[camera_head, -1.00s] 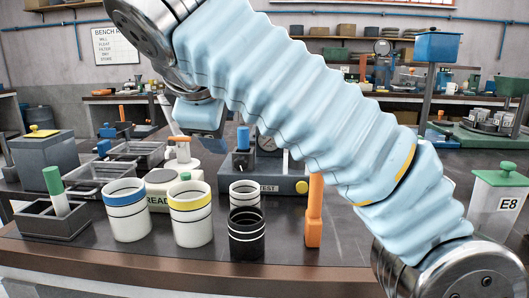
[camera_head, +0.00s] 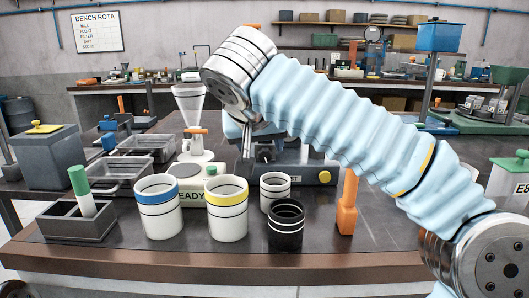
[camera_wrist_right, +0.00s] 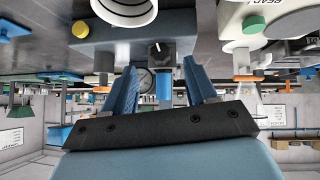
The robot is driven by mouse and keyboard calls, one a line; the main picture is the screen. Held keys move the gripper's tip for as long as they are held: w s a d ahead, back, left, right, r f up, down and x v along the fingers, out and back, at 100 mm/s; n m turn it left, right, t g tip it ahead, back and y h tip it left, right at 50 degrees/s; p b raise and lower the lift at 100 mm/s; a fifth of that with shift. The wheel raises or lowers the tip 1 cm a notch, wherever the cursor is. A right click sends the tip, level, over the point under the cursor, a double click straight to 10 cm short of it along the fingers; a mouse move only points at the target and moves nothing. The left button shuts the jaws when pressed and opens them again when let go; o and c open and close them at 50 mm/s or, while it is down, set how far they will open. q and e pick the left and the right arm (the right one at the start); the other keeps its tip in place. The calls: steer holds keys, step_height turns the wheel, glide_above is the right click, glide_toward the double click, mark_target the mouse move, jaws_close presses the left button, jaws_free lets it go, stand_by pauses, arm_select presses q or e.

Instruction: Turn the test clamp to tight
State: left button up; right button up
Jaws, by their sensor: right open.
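The test unit (camera_head: 300,174) is a dark blue-grey block with a yellow knob at its right end, standing behind the cups. It also shows upside down in the right wrist view (camera_wrist_right: 112,36). Its clamp has a black body (camera_wrist_right: 161,54) and an upright blue handle (camera_wrist_right: 164,88). My right gripper (camera_head: 264,152) is over the unit and hides most of the clamp in the head view. In the right wrist view its two blue fingers (camera_wrist_right: 163,82) are spread, with the blue handle between them and visible gaps on both sides. My left gripper is not in view.
White cups with blue (camera_head: 160,212) and yellow (camera_head: 227,215) bands, a small white cup (camera_head: 274,189) and a black cup (camera_head: 286,228) stand in front. An orange upright tool (camera_head: 347,205) is to the right. A funnel stand (camera_head: 190,110) is close on the left.

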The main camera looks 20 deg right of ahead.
mark_target(266, 155)
steer(key=x, duration=0.5)
steer(key=shift+w, duration=0.1)
steer(key=shift+c, duration=0.2)
steer(key=c, duration=1)
steer(key=shift+d+f+m+y+b, duration=0.2)
steer(key=shift+m+y+b, duration=0.3)
steer(key=shift+b, duration=0.65)
steer(key=t+y+b, duration=0.1)
steer(key=y+b, duration=0.1)
steer(key=b, duration=0.1)
steer(key=shift+d+m, duration=0.15)
steer(key=shift+m, duration=0.25)
steer(key=shift+d+m+t+y+b, duration=0.1)
steer(key=shift+m+t+y+b, duration=0.35)
steer(key=shift+y+b, duration=0.65)
